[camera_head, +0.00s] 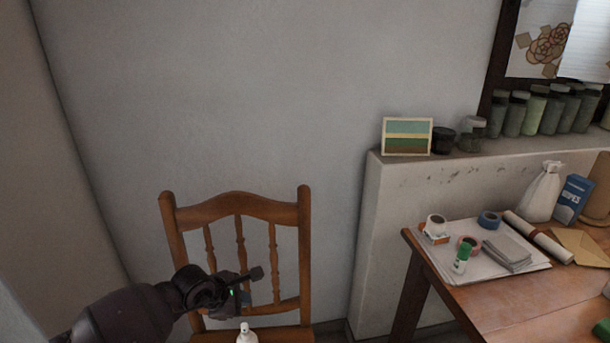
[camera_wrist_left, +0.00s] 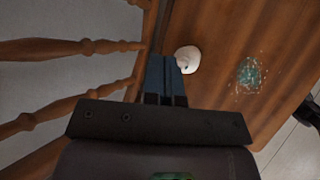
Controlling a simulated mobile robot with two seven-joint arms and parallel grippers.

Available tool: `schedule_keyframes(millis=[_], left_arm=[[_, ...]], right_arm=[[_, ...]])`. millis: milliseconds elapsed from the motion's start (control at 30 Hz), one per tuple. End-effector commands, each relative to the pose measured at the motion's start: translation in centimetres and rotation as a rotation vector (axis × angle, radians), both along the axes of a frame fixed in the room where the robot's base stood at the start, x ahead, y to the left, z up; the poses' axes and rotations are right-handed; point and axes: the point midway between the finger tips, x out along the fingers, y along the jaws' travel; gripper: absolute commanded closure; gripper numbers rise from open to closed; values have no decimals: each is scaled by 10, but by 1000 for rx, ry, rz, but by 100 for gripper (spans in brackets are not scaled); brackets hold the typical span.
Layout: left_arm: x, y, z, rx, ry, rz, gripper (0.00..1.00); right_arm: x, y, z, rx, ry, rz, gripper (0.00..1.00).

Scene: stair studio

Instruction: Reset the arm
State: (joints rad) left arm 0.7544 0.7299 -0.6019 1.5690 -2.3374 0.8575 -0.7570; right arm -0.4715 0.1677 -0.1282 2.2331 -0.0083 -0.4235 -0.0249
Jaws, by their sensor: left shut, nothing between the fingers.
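My left arm comes in from the lower left in the head view. Its gripper (camera_head: 258,274) is in front of the slats of a wooden chair (camera_head: 233,208), above the seat. In the left wrist view the left gripper (camera_wrist_left: 166,62) has its blue fingers together, with nothing between them. A white bottle (camera_head: 246,334) stands on the chair seat below the gripper. It also shows in the left wrist view (camera_wrist_left: 188,58), beside the fingertips and apart from their grip as far as I can tell. My right gripper is in neither view.
A teal glittery patch (camera_wrist_left: 249,74) lies on the seat. A wooden table (camera_head: 530,305) at right holds tape rolls (camera_head: 489,220), a glue stick (camera_head: 462,258), grey cards (camera_head: 507,252) and a white bag (camera_head: 543,192). A ledge behind bears a small picture (camera_head: 406,136) and jars. Bare wall is behind the chair.

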Motion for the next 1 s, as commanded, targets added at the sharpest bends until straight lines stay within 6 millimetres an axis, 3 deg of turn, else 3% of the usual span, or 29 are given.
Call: schedule_keyframes(millis=[167, 400, 533, 800, 1000], left_arm=[[4, -24, 19, -248, 18, 97, 100], [6, -74, 87, -799, 135, 251, 100], [-1, -89, 123, -1110, 250, 357, 100], [-22, -83, 170, -1714, 567, 651, 100], [-44, -55, 172, -2115, 842, 946, 100]], right_arm=[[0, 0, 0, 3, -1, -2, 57], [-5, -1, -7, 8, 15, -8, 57], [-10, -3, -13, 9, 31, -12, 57], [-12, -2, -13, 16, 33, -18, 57], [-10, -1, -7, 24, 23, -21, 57]])
